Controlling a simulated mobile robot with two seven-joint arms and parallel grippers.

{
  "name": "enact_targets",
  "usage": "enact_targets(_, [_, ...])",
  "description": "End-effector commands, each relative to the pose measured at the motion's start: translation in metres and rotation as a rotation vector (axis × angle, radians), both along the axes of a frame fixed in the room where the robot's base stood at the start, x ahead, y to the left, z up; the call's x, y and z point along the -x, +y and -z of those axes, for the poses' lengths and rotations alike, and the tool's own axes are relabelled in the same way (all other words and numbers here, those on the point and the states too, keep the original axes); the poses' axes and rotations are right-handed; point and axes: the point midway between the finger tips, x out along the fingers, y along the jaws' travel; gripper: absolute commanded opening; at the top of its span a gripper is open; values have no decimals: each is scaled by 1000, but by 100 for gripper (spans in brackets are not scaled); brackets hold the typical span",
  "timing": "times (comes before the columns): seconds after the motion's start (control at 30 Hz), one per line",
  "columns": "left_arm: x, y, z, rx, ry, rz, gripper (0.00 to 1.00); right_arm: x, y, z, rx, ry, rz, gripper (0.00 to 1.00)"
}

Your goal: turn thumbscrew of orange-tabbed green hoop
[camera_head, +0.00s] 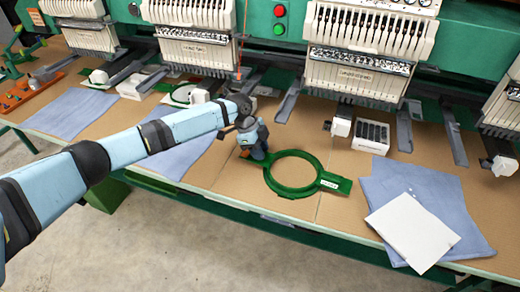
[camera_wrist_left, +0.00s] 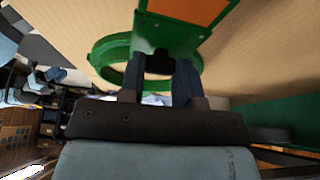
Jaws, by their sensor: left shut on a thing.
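The green hoop (camera_head: 291,193) lies flat on the brown tabletop, with a labelled green tab at its right. Its orange tab (camera_head: 246,154) is partly hidden under my left gripper (camera_head: 257,152). In the left wrist view the green ring (camera_wrist_left: 106,50) and the orange tab (camera_wrist_left: 192,8) show beyond the fingers. My left gripper also shows there (camera_wrist_left: 158,78), its two dark fingers closed around a small dark part at the hoop's bracket, which appears to be the thumbscrew (camera_wrist_left: 158,63). The fingers hide most of it. My right gripper is not in view.
Embroidery machine heads (camera_head: 368,45) stand along the back, with arms reaching over the table. A blue cloth (camera_head: 385,185) with a white sheet (camera_head: 412,230) lies at the right. A white box (camera_head: 371,137) stands behind the hoop. Bare table surrounds the hoop's front.

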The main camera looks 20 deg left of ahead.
Motion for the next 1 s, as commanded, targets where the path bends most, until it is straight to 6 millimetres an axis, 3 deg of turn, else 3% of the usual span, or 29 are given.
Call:
enact_targets(0.37, [0, 0, 0, -1, 0, 0, 7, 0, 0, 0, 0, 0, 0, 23])
enact_targets(0.4, [0, 0, 0, -1, 0, 0, 40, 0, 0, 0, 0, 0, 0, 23])
enact_targets(0.5, [0, 0, 0, -1, 0, 0, 57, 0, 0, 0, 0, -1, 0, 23])
enact_targets(0.83, [0, 2, -4, 0, -1, 0, 57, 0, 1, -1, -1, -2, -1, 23])
enact_targets(1.0, [-1, 12, -26, 0, -1, -2, 57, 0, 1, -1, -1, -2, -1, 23])
